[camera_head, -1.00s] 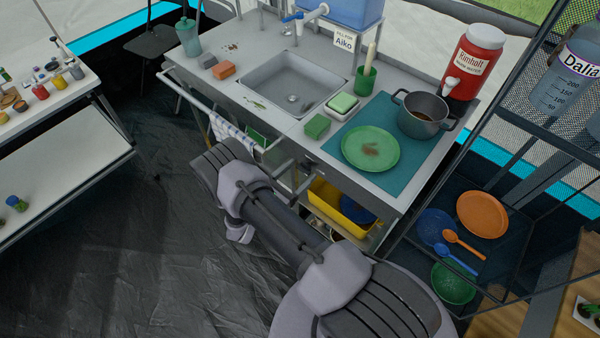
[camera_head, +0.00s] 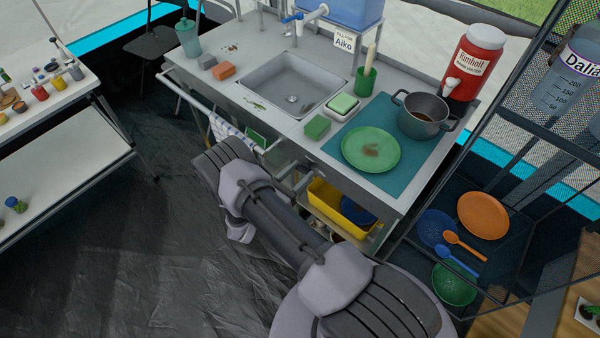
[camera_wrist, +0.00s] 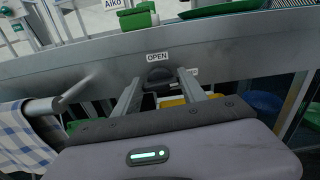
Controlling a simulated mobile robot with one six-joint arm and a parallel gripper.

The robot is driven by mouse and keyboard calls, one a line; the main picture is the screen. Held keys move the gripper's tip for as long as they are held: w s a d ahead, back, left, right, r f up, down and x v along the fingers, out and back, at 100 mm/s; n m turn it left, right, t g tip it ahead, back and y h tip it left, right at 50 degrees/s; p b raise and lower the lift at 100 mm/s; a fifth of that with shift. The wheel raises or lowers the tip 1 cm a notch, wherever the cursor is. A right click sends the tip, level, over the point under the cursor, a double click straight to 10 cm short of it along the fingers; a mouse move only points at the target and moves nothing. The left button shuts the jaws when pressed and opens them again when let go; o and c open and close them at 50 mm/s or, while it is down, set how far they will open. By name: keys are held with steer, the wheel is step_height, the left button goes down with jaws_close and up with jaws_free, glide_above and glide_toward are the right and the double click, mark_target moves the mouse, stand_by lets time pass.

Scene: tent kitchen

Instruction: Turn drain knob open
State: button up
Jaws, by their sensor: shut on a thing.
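The dark drain knob (camera_wrist: 158,76) is on the front face of the steel sink counter, in the middle of the wrist view. A white label reading OPEN (camera_wrist: 157,57) is just above it. A second small label (camera_wrist: 193,71) to the right is partly covered by my right finger. My gripper (camera_wrist: 160,80) has one finger on each side of the knob and is shut on it. In the head view the fingers reach the counter's front below the green sponge; the knob is not clear there.
A rail with a checked towel (camera_wrist: 28,135) is left of my gripper. A yellow bin (camera_head: 341,207) is on the shelf below the counter. A green plate (camera_head: 370,149), a pot (camera_head: 423,116) and a green sponge (camera_head: 317,126) are on the counter above.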

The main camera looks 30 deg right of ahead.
steer(key=n+b, duration=0.1)
steer(key=n, duration=0.3)
steer(key=shift+f+b, duration=0.15)
steer(key=shift+b, duration=0.25)
steer(key=n+b, duration=0.1)
steer(key=n, duration=0.3)
steer(key=shift+w+n, duration=0.1)
steer(key=shift+n, duration=0.2)
steer(key=n+b, duration=0.1)
steer(key=n, duration=0.3)
steer(key=shift+f+n, duration=0.15)
steer(key=shift+n, duration=2.15)
steer(key=o, duration=1.4)
steer(key=shift+w+a, duration=0.1)
steer(key=shift+c, duration=0.2)
